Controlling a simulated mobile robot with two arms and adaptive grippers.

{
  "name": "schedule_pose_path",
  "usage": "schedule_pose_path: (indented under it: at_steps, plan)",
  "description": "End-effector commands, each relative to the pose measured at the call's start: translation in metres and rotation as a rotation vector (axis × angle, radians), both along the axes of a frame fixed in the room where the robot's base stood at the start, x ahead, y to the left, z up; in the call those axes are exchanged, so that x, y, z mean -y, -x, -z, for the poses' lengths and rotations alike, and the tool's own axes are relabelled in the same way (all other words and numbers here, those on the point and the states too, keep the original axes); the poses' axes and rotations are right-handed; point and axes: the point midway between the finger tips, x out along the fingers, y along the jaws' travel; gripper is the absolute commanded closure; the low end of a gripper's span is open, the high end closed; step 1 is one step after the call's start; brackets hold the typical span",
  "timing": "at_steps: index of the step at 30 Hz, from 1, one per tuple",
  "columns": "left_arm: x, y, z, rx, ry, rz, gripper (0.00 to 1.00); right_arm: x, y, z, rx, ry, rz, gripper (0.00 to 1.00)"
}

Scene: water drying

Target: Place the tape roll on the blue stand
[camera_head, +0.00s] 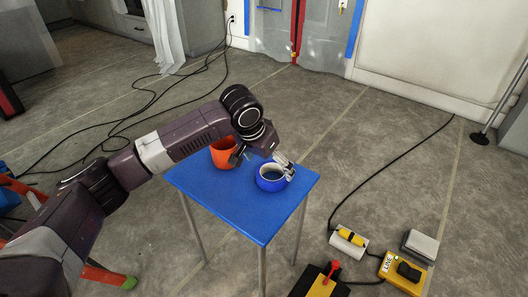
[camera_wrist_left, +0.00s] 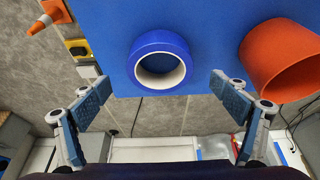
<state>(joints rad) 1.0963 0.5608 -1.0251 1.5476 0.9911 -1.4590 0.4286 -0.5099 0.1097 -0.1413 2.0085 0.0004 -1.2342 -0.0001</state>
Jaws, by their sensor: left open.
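The tape roll (camera_head: 271,184), blue outside with a pale core, sits on the blue stand (camera_head: 252,222), toward its far right side. In the left wrist view the tape roll (camera_wrist_left: 160,43) appears as a ring lying flat on the blue top (camera_wrist_left: 215,20). My left gripper (camera_head: 262,158) is over the far part of the stand, its fingers spread. In the left wrist view the gripper (camera_wrist_left: 160,84) is open and empty, with the roll centred ahead between its fingertips. Contact with the roll is not visible. My right gripper is not in view.
An orange cup (camera_head: 222,152) stands on the stand, left of the roll and close to my left arm; it also shows in the left wrist view (camera_wrist_left: 275,58). Yellow tools (camera_head: 405,272) and a black cable lie on the floor at the right. The stand's near part is clear.

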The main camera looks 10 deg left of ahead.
Motion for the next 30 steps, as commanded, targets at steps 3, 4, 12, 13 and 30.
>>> schedule_pose_path:
  at_steps: [3, 4, 12, 13, 30]
  plan:
    - [-0.004, 0.009, -0.029, 0.004, 0.000, 0.001, 0.09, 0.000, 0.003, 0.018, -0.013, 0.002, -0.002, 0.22]
    - [-0.005, 0.011, -0.035, 0.004, 0.000, -0.001, 0.09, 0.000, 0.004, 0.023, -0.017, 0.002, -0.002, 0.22]
    - [-0.011, 0.025, -0.067, 0.002, 0.000, 0.000, 0.09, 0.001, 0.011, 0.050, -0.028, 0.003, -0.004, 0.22]
    - [-0.011, 0.025, -0.069, 0.001, 0.000, 0.000, 0.09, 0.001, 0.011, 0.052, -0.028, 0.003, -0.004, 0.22]
    - [-0.011, 0.027, -0.071, 0.001, 0.000, -0.001, 0.09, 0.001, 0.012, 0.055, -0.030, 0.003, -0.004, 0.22]
